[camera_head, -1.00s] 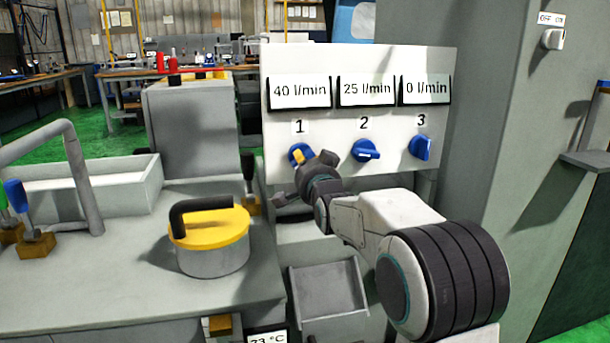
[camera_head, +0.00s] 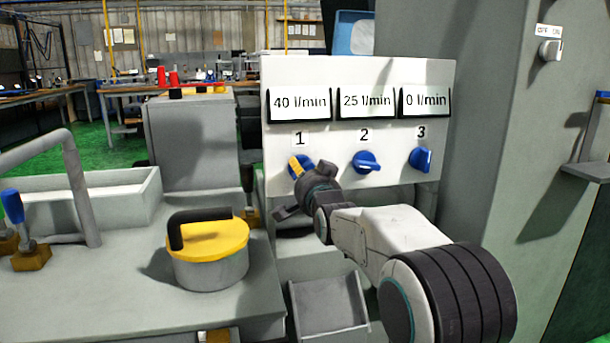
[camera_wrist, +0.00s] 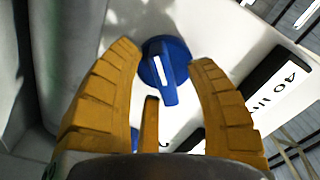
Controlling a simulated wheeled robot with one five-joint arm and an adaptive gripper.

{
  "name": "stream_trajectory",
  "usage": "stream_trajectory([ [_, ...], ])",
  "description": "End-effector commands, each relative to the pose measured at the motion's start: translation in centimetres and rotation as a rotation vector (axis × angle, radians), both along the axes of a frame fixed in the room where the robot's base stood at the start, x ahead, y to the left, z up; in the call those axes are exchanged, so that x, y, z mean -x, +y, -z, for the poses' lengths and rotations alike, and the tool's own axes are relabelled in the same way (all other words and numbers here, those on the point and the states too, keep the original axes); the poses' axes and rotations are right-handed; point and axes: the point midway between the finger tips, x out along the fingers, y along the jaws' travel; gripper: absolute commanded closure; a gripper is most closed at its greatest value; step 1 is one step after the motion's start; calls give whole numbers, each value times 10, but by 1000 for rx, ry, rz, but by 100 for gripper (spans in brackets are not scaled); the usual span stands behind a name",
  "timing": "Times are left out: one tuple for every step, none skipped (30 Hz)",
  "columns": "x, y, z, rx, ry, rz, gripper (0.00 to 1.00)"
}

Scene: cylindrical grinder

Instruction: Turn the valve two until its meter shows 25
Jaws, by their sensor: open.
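Valve two (camera_head: 366,162) is a blue knob under the label 2 on the white panel, with its handle lying nearly sideways. Its meter (camera_head: 367,104) above reads 25 l/min. My gripper (camera_wrist: 166,58) is at valve one, left of valve two. In the wrist view its yellow fingers are apart, on either side of the blue knob of valve one (camera_wrist: 169,80); I cannot tell whether they touch it. In the head view a finger partly covers valve one (camera_head: 308,160). A sliver of another blue knob shows low in the wrist view, mostly hidden.
Meter one (camera_head: 299,104) reads 40 l/min and meter three (camera_head: 425,103) reads 0 l/min, above valve three (camera_head: 420,160). A yellow-lidded pot (camera_head: 208,262) stands on the grey counter at left. A grey wall with a switch (camera_head: 550,50) rises at right.

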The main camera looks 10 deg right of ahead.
Motion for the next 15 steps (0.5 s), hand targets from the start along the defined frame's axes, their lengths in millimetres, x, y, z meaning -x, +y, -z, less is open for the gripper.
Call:
stream_trajectory([
  [0,0,0,0,0,0,50],
  [0,0,0,0,1,1,50],
  [0,0,0,0,1,1,50],
  [1,0,0,0,1,1,50],
  [2,0,0,0,0,0,50],
  [3,0,0,0,0,0,50],
  [5,0,0,0,0,0,50],
  [7,0,0,0,1,1,50],
  [11,0,0,0,1,0,50],
  [14,0,-1,0,0,0,50],
  [17,0,0,0,1,1,50],
  [22,0,-1,0,0,0,50],
  [27,0,-1,0,0,0,50],
  [31,0,0,0,0,0,50],
  [37,0,-1,0,0,0,50],
])
